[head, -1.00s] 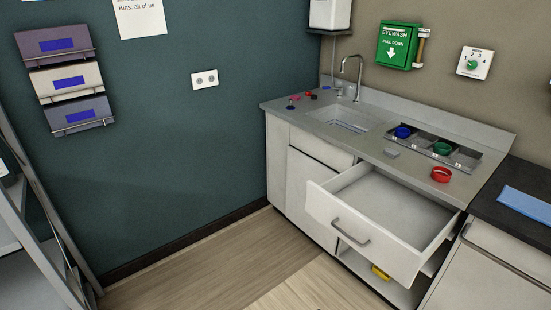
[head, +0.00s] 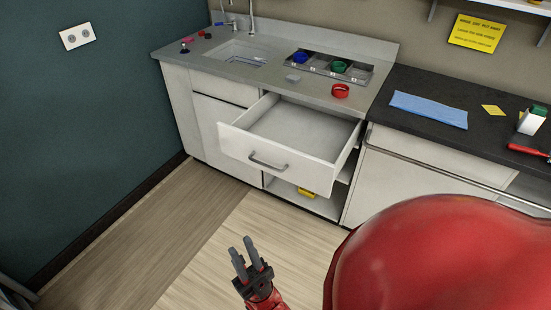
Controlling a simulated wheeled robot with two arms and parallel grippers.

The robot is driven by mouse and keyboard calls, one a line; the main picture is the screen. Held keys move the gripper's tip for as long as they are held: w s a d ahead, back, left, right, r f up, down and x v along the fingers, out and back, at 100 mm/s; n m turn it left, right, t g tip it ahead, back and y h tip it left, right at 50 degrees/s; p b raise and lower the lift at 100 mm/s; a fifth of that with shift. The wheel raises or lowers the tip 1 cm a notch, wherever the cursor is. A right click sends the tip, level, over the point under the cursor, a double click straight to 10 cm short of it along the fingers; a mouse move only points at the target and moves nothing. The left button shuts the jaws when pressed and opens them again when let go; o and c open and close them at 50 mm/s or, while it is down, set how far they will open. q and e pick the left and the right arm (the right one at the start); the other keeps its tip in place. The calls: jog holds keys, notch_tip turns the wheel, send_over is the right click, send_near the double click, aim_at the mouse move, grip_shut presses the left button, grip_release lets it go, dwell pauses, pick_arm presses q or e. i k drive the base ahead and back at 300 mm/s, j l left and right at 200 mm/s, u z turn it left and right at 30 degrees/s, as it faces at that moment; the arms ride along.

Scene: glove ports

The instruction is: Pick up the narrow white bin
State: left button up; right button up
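I cannot make out a narrow white bin for certain in the head view. A small white and green container (head: 532,120) stands on the dark counter at the far right; I cannot tell whether it is a bin. My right gripper (head: 242,244) is at the bottom middle, over the wood floor and in front of the open drawer. Its two fingers are a little apart, with nothing between them. My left gripper is not in view. My large red arm part hides the lower right.
An empty white drawer (head: 302,130) stands pulled out from the sink counter (head: 215,66). A yellow item (head: 306,193) lies on the open shelf below it. A red ring (head: 340,91), a blue cloth (head: 428,109) and a red tool (head: 528,151) lie on the counters.

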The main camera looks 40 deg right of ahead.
aim_at(529, 123)
jog(key=j+z, duration=0.1)
jog(key=z, duration=2.7)
jog(key=i+l, duration=0.1)
jog(key=i+u, duration=0.05)
jog(key=i, duration=0.05)
